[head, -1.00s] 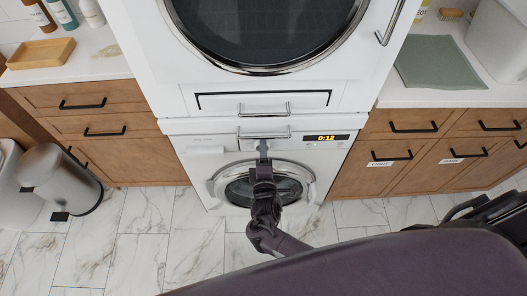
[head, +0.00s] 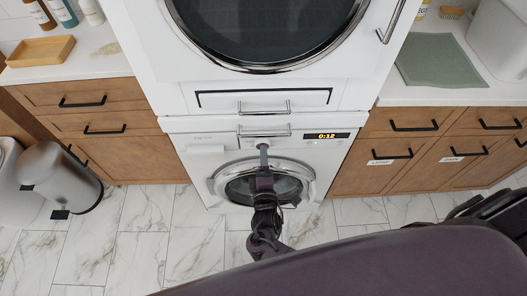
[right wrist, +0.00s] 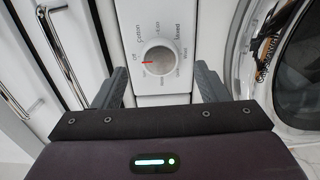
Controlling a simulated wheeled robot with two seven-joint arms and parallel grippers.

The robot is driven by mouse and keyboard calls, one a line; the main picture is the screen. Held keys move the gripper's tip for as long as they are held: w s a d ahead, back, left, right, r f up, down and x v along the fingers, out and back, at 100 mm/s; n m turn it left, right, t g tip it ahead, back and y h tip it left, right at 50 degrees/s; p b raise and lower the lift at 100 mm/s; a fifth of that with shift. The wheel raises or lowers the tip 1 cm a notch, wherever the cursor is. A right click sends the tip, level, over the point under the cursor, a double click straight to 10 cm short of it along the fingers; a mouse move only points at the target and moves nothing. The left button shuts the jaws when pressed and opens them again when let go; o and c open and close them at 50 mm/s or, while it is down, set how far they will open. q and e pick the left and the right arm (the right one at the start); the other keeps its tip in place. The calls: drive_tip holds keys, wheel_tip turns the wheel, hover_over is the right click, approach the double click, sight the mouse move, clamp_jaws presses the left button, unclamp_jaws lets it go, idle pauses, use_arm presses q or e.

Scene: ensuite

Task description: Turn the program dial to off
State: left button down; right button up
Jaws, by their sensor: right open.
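The program dial (right wrist: 159,60) is a round silver knob on the washer's white control panel. Its red mark points left in the right wrist view, close to a small label that looks like "Off"; I cannot tell if it lines up exactly. Other program labels ring the knob. My right gripper (right wrist: 160,86) is open, with one finger on each side of the dial and visible gaps between. It also shows in the head view (head: 263,149) in front of the panel, where it largely hides the dial. My left gripper is not in view.
The washer (head: 196,170) has a round door below the panel and a lit display (head: 327,136) reading 0:12. A dryer (head: 150,60) is stacked above, with a handle (head: 264,108) just over the panel. Wooden cabinets (head: 400,150) flank both sides.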

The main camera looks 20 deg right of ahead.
drive_tip(key=shift+v, duration=2)
